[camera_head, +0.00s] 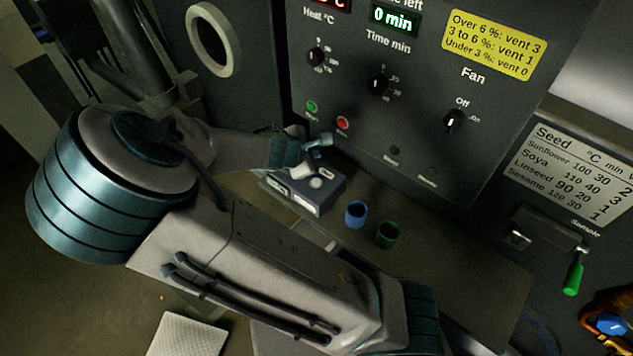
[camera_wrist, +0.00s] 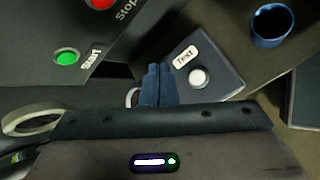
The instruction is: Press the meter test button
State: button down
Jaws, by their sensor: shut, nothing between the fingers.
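The meter (camera_head: 318,191) is a small grey box on the shelf below the control panel, with a pale round button and small displays in the head view. In the wrist view the meter (camera_wrist: 212,62) shows a label reading Test beside a round white test button (camera_wrist: 198,78). My gripper (camera_head: 322,141) is above the back part of the meter in the head view. In the wrist view its blue fingers (camera_wrist: 155,70) are together and empty, to the left of the button. I cannot tell whether the fingertips touch the meter.
A blue cup (camera_head: 355,214) and a green cup (camera_head: 387,235) stand right of the meter. The control panel (camera_head: 440,100) with knobs rises behind; its green start button (camera_wrist: 66,58) and red stop button (camera_head: 343,122) are near my gripper. A green-handled lever (camera_head: 573,278) hangs at right.

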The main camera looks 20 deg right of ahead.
aim_at(313, 184)
jog(key=shift+f+b, duration=3.4)
jog(key=shift+f, duration=0.75)
jog(key=shift+f, duration=0.15)
jog(key=shift+f, duration=0.25)
jog(key=shift+f+b, duration=0.45)
jog(key=shift+b, duration=0.1)
jog(key=shift+r+p, duration=0.9)
notch_tip(313, 184, up, 5)
jog(key=p, duration=0.4)
jog(key=shift+r+p, duration=0.1)
jog(key=shift+p, duration=0.3)
